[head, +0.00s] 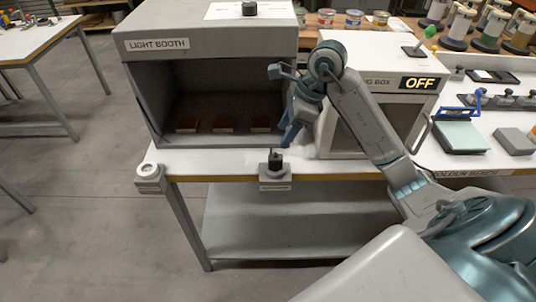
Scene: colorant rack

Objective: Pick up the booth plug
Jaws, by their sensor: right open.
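A small black plug (275,157), which looks like the booth plug, stands upright in a grey holder (275,173) at the front edge of the table, with a small label below it that is too small to read. My right gripper (290,135) is open and empty, its blue fingers pointing down just above and slightly right of the plug, apart from it. Its fingers partly overlap each other in this view. My left gripper is not in view.
The light booth (210,45) stands behind, with several reddish samples inside. A grey box with a round white top (149,172) is on the table edge at left. The tabletop between the two edge fixtures is clear.

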